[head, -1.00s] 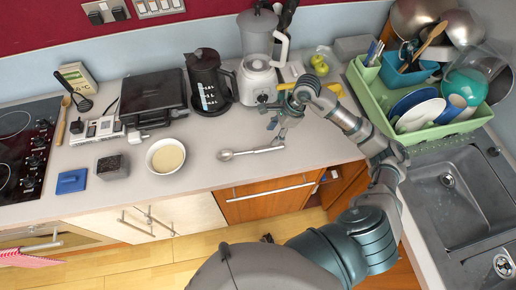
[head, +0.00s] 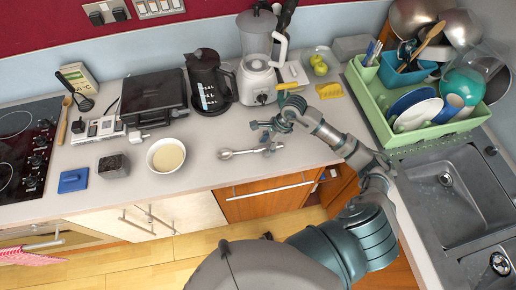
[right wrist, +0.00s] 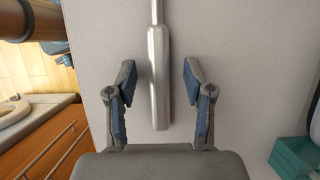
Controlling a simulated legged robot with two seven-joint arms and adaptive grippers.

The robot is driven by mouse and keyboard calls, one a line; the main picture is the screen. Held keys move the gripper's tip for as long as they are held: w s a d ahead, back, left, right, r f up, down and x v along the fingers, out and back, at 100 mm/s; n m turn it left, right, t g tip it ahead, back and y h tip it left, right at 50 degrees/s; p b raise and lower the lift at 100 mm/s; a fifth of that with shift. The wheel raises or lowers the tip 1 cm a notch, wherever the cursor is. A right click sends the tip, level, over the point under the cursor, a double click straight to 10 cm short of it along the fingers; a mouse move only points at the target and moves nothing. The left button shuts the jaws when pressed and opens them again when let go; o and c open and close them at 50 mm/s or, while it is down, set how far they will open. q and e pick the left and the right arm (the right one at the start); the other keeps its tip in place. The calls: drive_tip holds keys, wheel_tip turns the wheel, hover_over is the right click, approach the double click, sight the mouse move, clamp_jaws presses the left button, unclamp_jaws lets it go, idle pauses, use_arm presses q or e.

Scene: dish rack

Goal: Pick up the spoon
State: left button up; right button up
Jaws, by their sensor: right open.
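The metal spoon (head: 240,153) lies on the grey counter near its front edge, with its bowl to the left and its handle to the right. My right gripper (head: 264,138) is open above the handle end. In the right wrist view the spoon handle (right wrist: 158,75) runs between the two open fingers of my right gripper (right wrist: 157,90). A gap shows on each side of the handle, and the fingers are apart from it. The spoon's bowl is out of the right wrist view. My left gripper is not in view.
A bowl (head: 165,155) sits left of the spoon. A blender (head: 257,75) and a dark coffee press (head: 209,85) stand behind. A green dish rack (head: 377,105) and a sink (head: 455,195) are at the right. The counter around the spoon is clear.

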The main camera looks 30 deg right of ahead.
drive_tip(key=shift+f, duration=0.15)
drive_tip(key=shift+c, duration=0.2)
drive_tip(key=c, duration=0.8)
drive_tip(key=shift+s, duration=0.1)
clamp_jaws()
